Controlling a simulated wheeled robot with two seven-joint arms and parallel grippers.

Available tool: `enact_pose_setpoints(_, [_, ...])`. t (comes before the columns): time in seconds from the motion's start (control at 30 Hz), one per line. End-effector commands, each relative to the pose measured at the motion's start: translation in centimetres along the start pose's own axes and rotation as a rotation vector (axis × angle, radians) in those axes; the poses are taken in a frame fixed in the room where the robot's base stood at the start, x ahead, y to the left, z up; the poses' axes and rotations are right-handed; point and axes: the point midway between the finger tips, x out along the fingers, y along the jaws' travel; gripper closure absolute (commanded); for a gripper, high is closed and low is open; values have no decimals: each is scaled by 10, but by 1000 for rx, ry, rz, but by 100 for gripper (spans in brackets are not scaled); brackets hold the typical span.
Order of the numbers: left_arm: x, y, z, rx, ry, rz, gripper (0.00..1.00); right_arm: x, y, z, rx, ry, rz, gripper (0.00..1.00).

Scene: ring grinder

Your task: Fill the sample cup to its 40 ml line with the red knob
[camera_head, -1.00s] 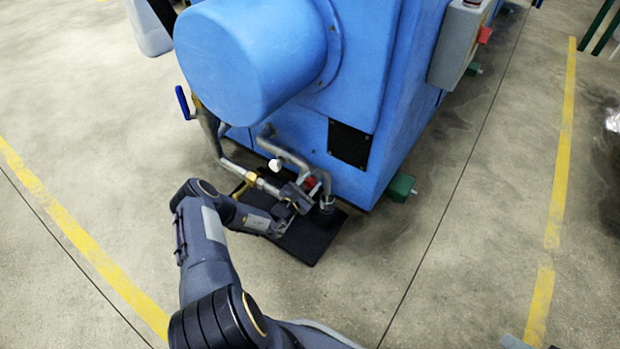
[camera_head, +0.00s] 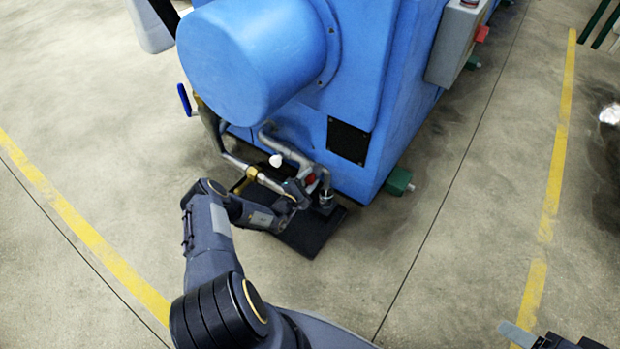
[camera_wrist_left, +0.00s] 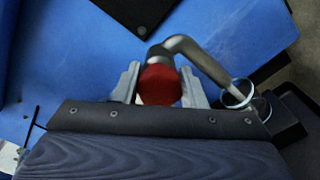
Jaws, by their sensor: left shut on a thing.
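The red knob (camera_head: 311,179) sits on the pipework low on the blue machine. It also shows in the left wrist view (camera_wrist_left: 160,86), between the two fingers. My left gripper (camera_head: 301,187) is shut on the red knob. In the left wrist view a bent grey pipe (camera_wrist_left: 197,56) runs from behind the knob to a clear cup (camera_wrist_left: 238,95), which I take for the sample cup. Its 40 ml line and liquid level cannot be made out. Part of my right gripper (camera_head: 518,334) shows at the bottom right edge; its jaw opening is unclear.
The blue machine (camera_head: 370,80) fills the upper middle, with a large round housing overhanging the pipes. A dark mat or tray (camera_head: 310,235) lies on the floor below them. A white knob (camera_head: 276,160) and a blue lever (camera_head: 184,99) are close by. Open floor lies right.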

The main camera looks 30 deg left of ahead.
Motion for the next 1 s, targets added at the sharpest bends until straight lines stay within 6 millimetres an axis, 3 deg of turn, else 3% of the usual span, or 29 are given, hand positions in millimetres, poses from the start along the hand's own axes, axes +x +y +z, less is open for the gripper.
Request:
enact_pose_setpoints(0.3, [-1, -2, -1, 0, 2, -3, 85, 0, 0, 0, 0, 0, 0, 37])
enact_pose_setpoints(0.33, [-1, -2, -1, 0, 2, -3, 61, 0, 0, 0, 0, 0, 0, 37])
enact_pose_setpoints(0.4, [-1, -2, -1, 0, 2, -3, 53, 0, 0, 0, 0, 0, 0, 37])
enact_pose_setpoints(0.73, [-5, 0, 0, 0, 2, -2, 53, -2, -1, -1, 0, 0, 0, 37])
enact_pose_setpoints(1.0, [-48, 2, 0, -3, 5, -2, 53, -17, -8, -8, 0, 0, 0, 37])
